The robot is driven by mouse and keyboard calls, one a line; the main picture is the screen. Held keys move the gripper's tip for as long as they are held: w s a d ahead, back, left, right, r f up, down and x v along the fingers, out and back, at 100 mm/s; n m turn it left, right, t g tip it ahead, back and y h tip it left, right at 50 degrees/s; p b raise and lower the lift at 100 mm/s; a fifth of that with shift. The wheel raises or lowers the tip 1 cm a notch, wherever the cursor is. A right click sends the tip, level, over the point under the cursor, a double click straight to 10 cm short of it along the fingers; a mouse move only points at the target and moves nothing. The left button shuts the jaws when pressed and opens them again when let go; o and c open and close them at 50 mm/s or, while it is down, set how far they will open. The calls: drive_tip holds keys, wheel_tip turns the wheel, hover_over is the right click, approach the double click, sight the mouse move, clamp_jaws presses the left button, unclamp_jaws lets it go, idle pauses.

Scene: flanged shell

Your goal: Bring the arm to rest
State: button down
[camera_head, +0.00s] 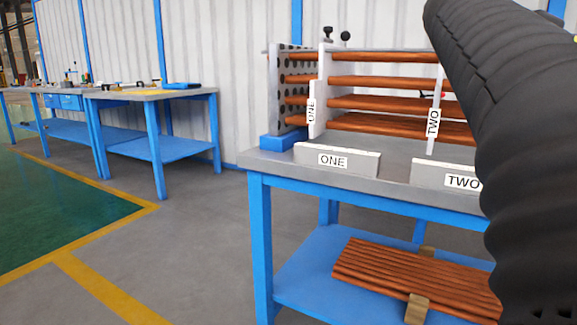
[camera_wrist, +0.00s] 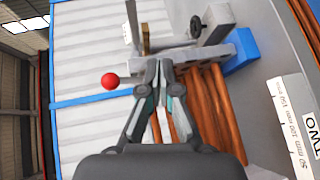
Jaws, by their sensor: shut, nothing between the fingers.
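My arm, a thick black ribbed sleeve, fills the right side of the head view; its gripper is outside that view. In the wrist view my gripper (camera_wrist: 159,68) is shut, with its fingertips together and nothing between them. Behind the fingers in that view are copper-coloured tubes (camera_wrist: 213,105) of the rack on the bench. I cannot tell how far the fingertips are from the rack. In the head view the rack's tubes (camera_head: 385,83) run level between a white upright plate (camera_head: 320,95) marked ONE and another upright marked TWO (camera_head: 433,120).
The grey bench top (camera_head: 262,160) carries blocks labelled ONE (camera_head: 337,159) and TWO (camera_head: 448,175). A bundle of tubes (camera_head: 400,275) lies on its blue lower shelf. A red ball (camera_wrist: 109,80) shows left of my fingers. Another bench (camera_head: 180,95) stands left; the floor between is clear.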

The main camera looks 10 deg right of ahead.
drive_tip(key=w+a+f+t+y+p, duration=0.1)
drive_tip(key=w+a+f+t+y, duration=0.2)
drive_tip(key=f, duration=0.4)
drive_tip(key=w+a+f+t+y+p, duration=0.1)
drive_tip(key=w+a+f+y, duration=0.1)
drive_tip(key=a+f, duration=0.35)
drive_tip(key=w+a+f+t+y+p, duration=0.1)
drive_tip(key=w+a+f+t+y, duration=0.15)
drive_tip(key=f, duration=0.65)
drive_tip(key=s+a+f+y+p, duration=0.2)
drive_tip(key=s+a+f, duration=0.1)
drive_tip(key=a, duration=0.5)
drive_tip(key=s+a+f+n+y+p, duration=0.1)
drive_tip(key=s+a+f+y+p, duration=0.2)
drive_tip(key=a, duration=0.6)
drive_tip(key=s+a+f+t+y+p, duration=0.1)
drive_tip(key=s+a+f+y+p, duration=0.1)
drive_tip(key=a+f, duration=0.4)
drive_tip(key=a+y, duration=0.1)
drive_tip(key=a, duration=0.1)
drive_tip(key=shift+s+a+f+n, duration=0.2)
drive_tip(key=shift+s+a+n, duration=0.1)
drive_tip(key=shift+s+n, duration=0.1)
